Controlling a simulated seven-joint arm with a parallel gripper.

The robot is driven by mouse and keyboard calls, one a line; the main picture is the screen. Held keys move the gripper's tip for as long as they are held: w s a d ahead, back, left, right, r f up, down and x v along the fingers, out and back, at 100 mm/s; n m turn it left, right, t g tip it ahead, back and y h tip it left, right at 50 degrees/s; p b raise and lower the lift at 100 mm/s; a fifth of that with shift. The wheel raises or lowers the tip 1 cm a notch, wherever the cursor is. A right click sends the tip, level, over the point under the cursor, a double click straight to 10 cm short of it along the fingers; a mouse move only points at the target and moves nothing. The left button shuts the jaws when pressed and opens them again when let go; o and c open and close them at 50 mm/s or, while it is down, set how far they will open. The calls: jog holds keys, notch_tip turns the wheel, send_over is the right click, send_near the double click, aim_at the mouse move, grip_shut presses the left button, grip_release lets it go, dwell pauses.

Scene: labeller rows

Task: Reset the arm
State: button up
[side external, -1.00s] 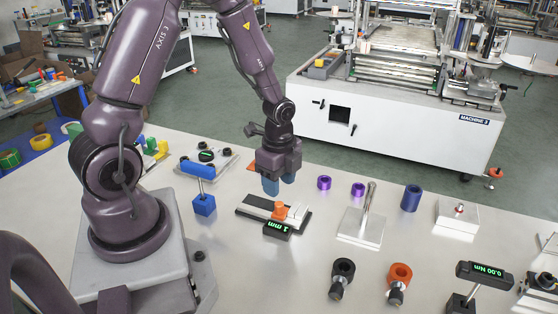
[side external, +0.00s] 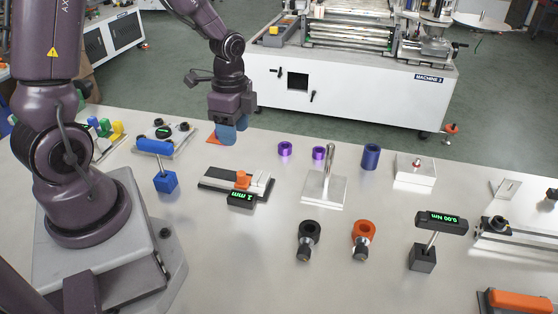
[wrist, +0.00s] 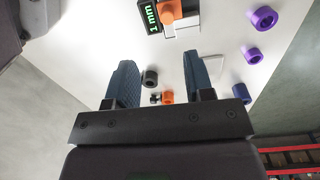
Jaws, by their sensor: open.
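A blue block with a handle (side external: 165,182) stands left. Purple rings (side external: 285,149), a metal plate with an upright lever (side external: 324,190), a blue cylinder (side external: 371,157) and a torque readout (side external: 441,222) stand right. Black and orange ring-ended tools (side external: 362,235) lie in front.

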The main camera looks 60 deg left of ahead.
jog(key=s+d+r+n+t, duration=0.3)
jog(key=s+d+r+n, duration=0.1)
jog(key=r, duration=0.5)
jog(key=s+d+r+n+t, duration=0.3)
jog(key=s+d+r+n, duration=0.2)
jog(key=r, duration=0.4)
jog(key=shift+d+r+n, duration=0.3)
jog(key=shift+s, duration=0.1)
